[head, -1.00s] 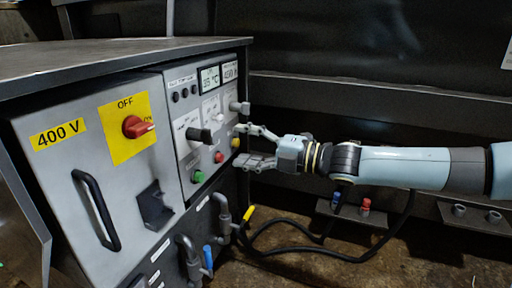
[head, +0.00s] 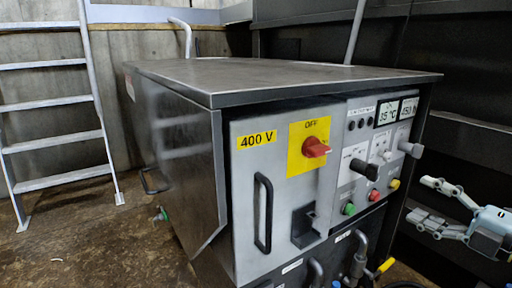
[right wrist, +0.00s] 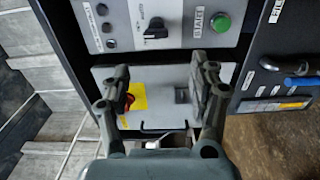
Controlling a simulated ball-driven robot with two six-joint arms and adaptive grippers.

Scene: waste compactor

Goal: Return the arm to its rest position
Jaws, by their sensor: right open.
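My right gripper (head: 422,199) is at the right edge of the head view, with its two fingers spread and nothing between them. It is to the right of the control panel (head: 372,150), with a gap between the fingertips and the panel in the picture. In the right wrist view, the open fingers (right wrist: 160,75) frame the front of the cabinet, and no object is held. Most of the right arm is outside the head view. My left gripper is not in view.
A grey metal cabinet (head: 270,82) has a red rotary switch (head: 315,147), a black door handle (head: 263,213), a green button (head: 349,209) and pipes low in front. A ladder (head: 62,100) leans at the left. Bare floor (head: 90,235) lies left of the cabinet.

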